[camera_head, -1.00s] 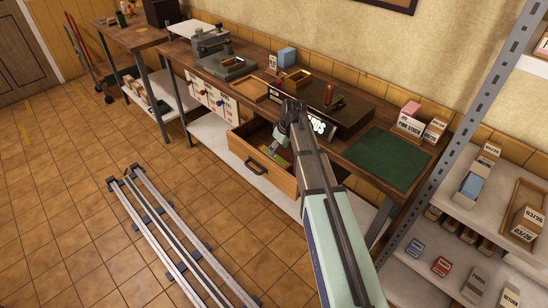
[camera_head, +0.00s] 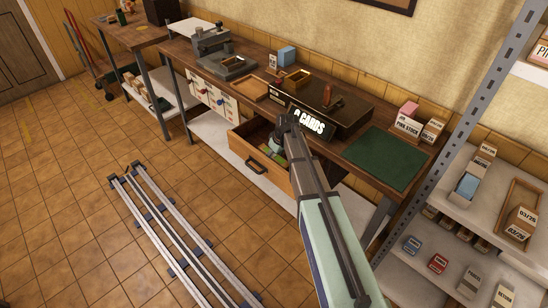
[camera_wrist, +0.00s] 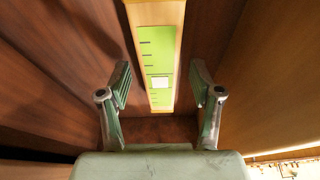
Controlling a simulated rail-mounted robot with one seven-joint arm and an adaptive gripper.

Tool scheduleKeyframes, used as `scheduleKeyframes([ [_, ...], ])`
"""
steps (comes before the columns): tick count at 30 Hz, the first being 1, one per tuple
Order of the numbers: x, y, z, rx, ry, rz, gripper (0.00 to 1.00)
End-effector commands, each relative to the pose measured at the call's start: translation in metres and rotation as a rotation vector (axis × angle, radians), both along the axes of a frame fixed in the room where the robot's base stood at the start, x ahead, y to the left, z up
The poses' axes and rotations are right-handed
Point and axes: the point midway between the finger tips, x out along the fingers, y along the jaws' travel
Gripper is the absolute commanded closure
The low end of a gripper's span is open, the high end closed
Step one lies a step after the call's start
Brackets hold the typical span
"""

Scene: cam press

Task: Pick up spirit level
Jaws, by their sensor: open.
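A pale wood-coloured bar with a green face, dark marks and a small white square, likely the spirit level (camera_wrist: 158,55), lies in the open drawer (camera_head: 262,172). In the wrist view it runs from the top edge to just between my fingers. In the head view only a bit of green (camera_head: 272,153) shows beside my arm. My gripper (camera_wrist: 161,88) is open, with one finger on each side of the bar's near end and a gap on both sides. In the head view my gripper (camera_head: 277,145) is down at the drawer, partly hidden by my arm.
Brown drawer walls stand close on both sides in the wrist view. Above the drawer is the workbench with a dark box marked "CARDS" (camera_head: 325,105) and a green mat (camera_head: 386,158). A metal shelf rack (camera_head: 440,140) stands at the right.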

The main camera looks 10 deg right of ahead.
Motion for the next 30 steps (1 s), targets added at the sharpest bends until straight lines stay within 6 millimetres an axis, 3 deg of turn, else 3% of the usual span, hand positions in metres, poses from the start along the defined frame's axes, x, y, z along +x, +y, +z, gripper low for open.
scheduleKeyframes([
  [2,0.0,0.0,0.0,0.0,0.0,0.0,0.35],
  [8,0.0,0.0,0.0,0.0,0.0,0.0,1.0],
  [22,0.0,0.0,0.004,0.0,0.0,0.0,1.0],
  [30,0.0,0.0,0.029,0.0,-0.002,0.0,1.0],
])
